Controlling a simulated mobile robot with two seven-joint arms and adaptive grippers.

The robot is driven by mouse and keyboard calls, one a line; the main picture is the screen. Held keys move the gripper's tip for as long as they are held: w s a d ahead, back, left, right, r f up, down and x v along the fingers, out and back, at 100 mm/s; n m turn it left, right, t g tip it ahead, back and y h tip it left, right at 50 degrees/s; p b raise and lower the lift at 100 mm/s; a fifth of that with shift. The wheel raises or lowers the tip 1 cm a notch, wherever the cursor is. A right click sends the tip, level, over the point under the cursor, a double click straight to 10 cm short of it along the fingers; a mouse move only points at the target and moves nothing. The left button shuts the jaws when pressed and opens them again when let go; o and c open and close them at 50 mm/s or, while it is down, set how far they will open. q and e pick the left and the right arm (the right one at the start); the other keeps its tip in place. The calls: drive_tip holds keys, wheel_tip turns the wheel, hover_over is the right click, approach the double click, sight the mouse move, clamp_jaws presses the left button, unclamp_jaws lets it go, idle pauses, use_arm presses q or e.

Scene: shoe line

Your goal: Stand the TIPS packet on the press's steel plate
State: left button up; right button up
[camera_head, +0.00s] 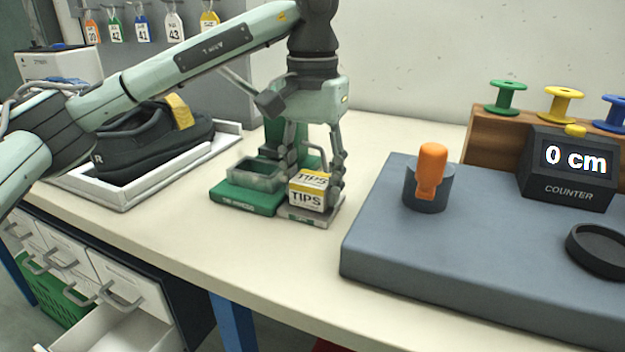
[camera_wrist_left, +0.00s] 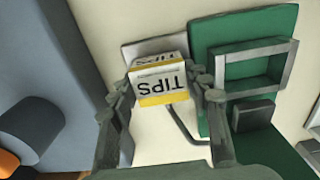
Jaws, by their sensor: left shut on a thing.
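The white and yellow TIPS packet (camera_head: 307,198) is upright between the fingers of my left gripper (camera_head: 314,178). In the left wrist view the packet (camera_wrist_left: 160,82) has a finger (camera_wrist_left: 163,88) on each side, and the gripper is shut on it. The press has a green base (camera_head: 243,199) and a steel plate (camera_head: 322,216) at its right. The packet is over the plate, at or very near its surface; I cannot tell if it touches. The plate also shows partly behind the packet in the left wrist view (camera_wrist_left: 143,48). My right gripper is not in view.
A grey metal-framed tray (camera_head: 256,178) is on the press's green base. A dark shoe (camera_head: 150,145) lies in a white tray (camera_head: 125,198) at left. A blue-grey block with an orange-handled tool (camera_head: 431,170) and a counter (camera_head: 570,170) is at right. The table front is clear.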

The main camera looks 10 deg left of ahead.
sight(313, 178)
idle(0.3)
use_arm(q)
drive_tip(key=o, duration=1.2)
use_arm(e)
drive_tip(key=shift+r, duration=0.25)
use_arm(q)
drive_tip(key=shift+r, duration=0.25)
wheel_tip(313, 178, up, 6)
drive_tip(key=shift+r, duration=0.25)
drive_tip(key=shift+r+p, duration=0.3)
drive_tip(key=shift+r, duration=0.1)
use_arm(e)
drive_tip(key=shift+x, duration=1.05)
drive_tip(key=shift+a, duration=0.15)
